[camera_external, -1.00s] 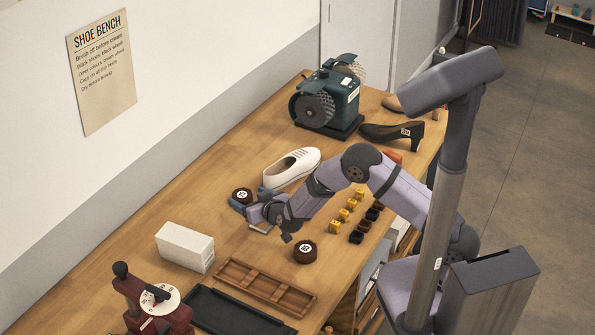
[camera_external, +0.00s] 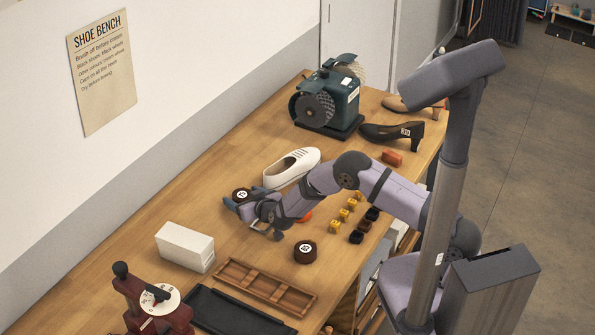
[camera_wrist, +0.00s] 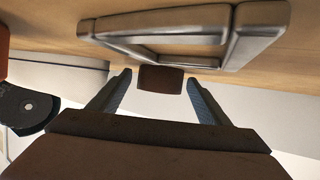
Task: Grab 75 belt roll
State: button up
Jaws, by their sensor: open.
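A dark brown round roll (camera_external: 241,194) with a pale number label on top sits at the far side of the bench; the digits are too small to read surely. A second brown roll (camera_external: 305,252) with a numbered label stands nearer the front. My gripper (camera_external: 246,199) is open and low at the far roll, its fingers on either side of it. In the wrist view the open fingers (camera_wrist: 155,90) frame a small brown shape (camera_wrist: 160,79), apparently that roll; I cannot tell whether they touch it.
A white shoe (camera_external: 291,166) lies just behind my gripper. A white box (camera_external: 184,247), a wooden tray (camera_external: 265,285) and a black tray (camera_external: 235,315) are at the front. Yellow and black small blocks (camera_external: 350,216) lie right of my gripper. A grinder (camera_external: 328,100) stands at the back.

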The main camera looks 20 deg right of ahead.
aim_at(244, 194)
jog(key=shift+w, duration=0.1)
jog(key=c, duration=1.2)
jog(key=shift+r, duration=0.1)
notch_tip(244, 194, up, 10)
jog(key=shift+f+b, duration=0.1)
jog(key=shift+b, duration=0.7)
